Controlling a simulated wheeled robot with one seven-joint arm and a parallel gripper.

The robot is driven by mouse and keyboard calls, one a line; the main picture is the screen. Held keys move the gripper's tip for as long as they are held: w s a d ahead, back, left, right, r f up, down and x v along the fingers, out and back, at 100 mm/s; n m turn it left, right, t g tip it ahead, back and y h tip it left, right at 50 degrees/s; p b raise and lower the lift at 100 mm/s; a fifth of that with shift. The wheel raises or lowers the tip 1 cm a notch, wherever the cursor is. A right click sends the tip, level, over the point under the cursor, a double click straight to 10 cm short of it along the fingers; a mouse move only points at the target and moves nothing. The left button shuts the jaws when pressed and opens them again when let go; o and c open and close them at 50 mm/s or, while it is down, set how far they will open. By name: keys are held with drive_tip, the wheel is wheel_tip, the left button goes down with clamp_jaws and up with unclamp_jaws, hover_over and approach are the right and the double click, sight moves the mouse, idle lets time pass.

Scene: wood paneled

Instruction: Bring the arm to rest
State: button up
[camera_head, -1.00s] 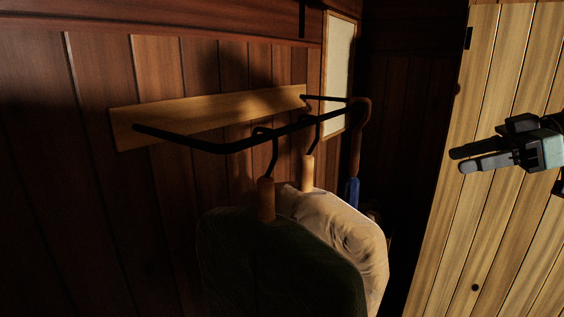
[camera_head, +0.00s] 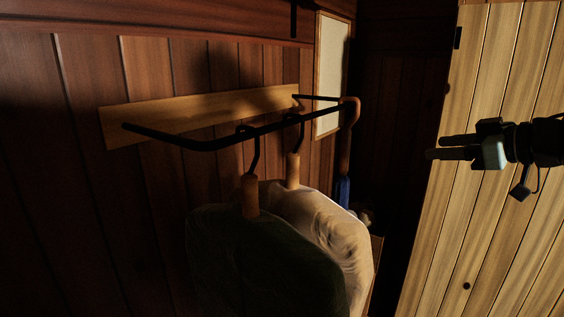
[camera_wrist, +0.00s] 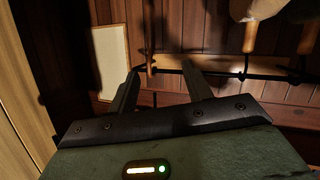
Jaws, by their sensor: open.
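My gripper (camera_head: 440,147) is at the right of the head view, in front of a pale plank door or panel. It points left toward the wall rack, with a clear gap between. In the wrist view my gripper (camera_wrist: 160,88) has its two fingers spread apart, with nothing held between them. The fingers point toward the dark wooden wall, and the rail lies beyond them.
A black rail (camera_head: 215,148) on a wooden board (camera_head: 175,115) carries a dark green garment (camera_head: 265,265) and a cream garment (camera_head: 325,225) on hangers. A blue-ended item (camera_head: 343,190) hangs at its end. A framed pale panel (camera_head: 332,75) and the plank door (camera_head: 490,230) stand nearby.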

drive_tip(key=s+d+f+m+g+h, duration=0.2)
drive_tip(key=s+f+m+h, duration=0.25)
drive_tip(key=f, duration=0.35)
drive_tip(key=s+d+f+m+g+h, duration=0.2)
drive_tip(key=s+f+m+h, duration=0.25)
drive_tip(key=f, duration=0.25)
drive_tip(key=s+a+f+n+g+b, duration=0.3)
drive_tip(key=s+a+f+b, duration=0.4)
drive_tip(key=s+a, duration=0.4)
drive_tip(key=s+a+f+n+g+y+b, duration=0.1)
drive_tip(key=s+a+f+n+g+b, duration=0.3)
drive_tip(key=s+a+f+b, duration=0.3)
drive_tip(key=s+a+f, duration=0.2)
drive_tip(key=s+a, duration=0.1)
drive_tip(key=a, duration=0.1)
drive_tip(key=shift+s+f+g, duration=0.3)
drive_tip(key=shift+s, duration=0.05)
